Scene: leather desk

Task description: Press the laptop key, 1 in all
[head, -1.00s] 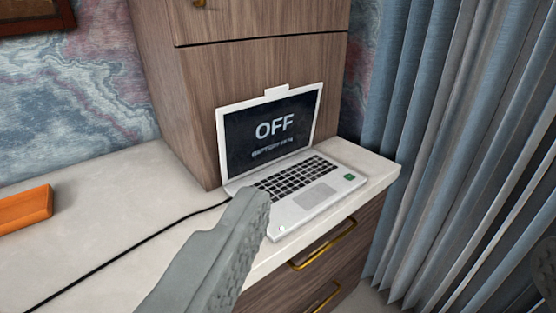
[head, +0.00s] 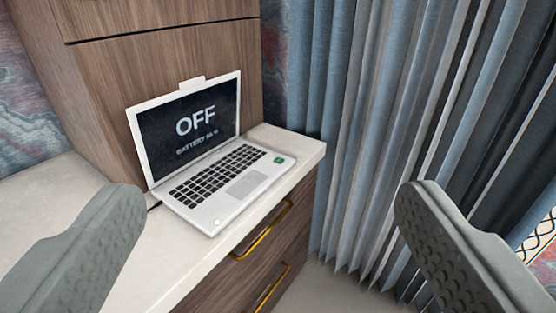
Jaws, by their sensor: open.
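An open white laptop (head: 215,212) sits on the pale desk top (head: 286,140), in front of a wooden cabinet. Its dark screen (head: 192,120) reads OFF, with a smaller battery line below. The black keyboard (head: 218,176) is in plain view. A small green key or patch (head: 279,160) is at the right corner of the laptop's deck. My gripper (head: 270,205) is open and empty, with its two grey fingers wide apart at the lower left and right. The fingers appear nearer to the camera than the laptop and nothing is between them in their grasp.
The wooden cabinet (head: 160,60) rises behind the laptop. Drawers with brass handles (head: 262,232) are below the desk edge. Blue-grey curtains (head: 365,120) hang on the right. The floor between desk and curtains is clear.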

